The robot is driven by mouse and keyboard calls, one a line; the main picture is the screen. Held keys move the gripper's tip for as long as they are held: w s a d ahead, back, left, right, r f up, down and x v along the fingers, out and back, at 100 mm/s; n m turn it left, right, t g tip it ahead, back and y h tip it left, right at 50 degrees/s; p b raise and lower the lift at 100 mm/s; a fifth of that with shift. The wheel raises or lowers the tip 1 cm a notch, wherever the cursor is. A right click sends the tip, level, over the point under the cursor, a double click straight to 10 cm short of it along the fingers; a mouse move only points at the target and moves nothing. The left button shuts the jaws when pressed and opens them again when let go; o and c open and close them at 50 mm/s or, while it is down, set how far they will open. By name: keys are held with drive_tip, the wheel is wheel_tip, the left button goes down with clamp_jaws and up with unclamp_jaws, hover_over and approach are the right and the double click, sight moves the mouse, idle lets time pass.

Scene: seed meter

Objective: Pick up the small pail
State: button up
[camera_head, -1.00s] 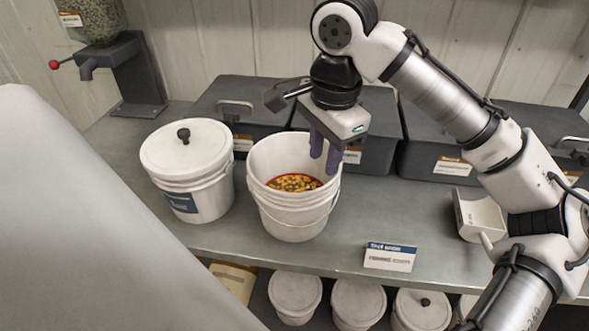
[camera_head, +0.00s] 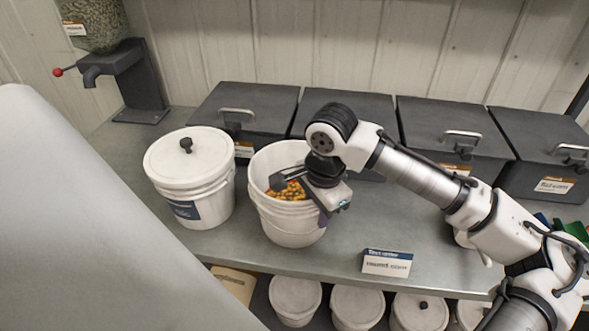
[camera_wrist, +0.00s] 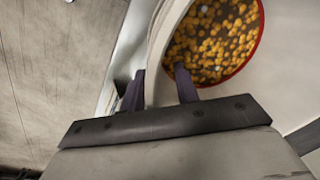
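An open white pail (camera_head: 290,234) stands upright on the grey counter, holding orange and yellow seeds (camera_head: 291,191) inside a red edge. A lidded white pail (camera_head: 187,155) with a black knob and blue label stands left of it. My gripper (camera_head: 312,205) is down at the open pail's right rim. In the wrist view, my gripper (camera_wrist: 160,85) has one finger outside and one inside the pail wall (camera_wrist: 170,28). The fingers are apart with the wall between them; firm contact on both sides is not clear. The arm hides part of the rim.
Several dark lidded bins (camera_head: 247,102) line the back of the counter (camera_head: 215,243). A label card (camera_head: 387,262) stands at the front edge. A seed dispenser (camera_head: 112,70) is at the back left. More white pails (camera_head: 358,299) sit on a lower shelf.

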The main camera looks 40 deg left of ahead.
drive_tip(key=shift+f, duration=0.1)
drive_tip(key=shift+c, duration=0.4)
clamp_jaws()
idle(0.9)
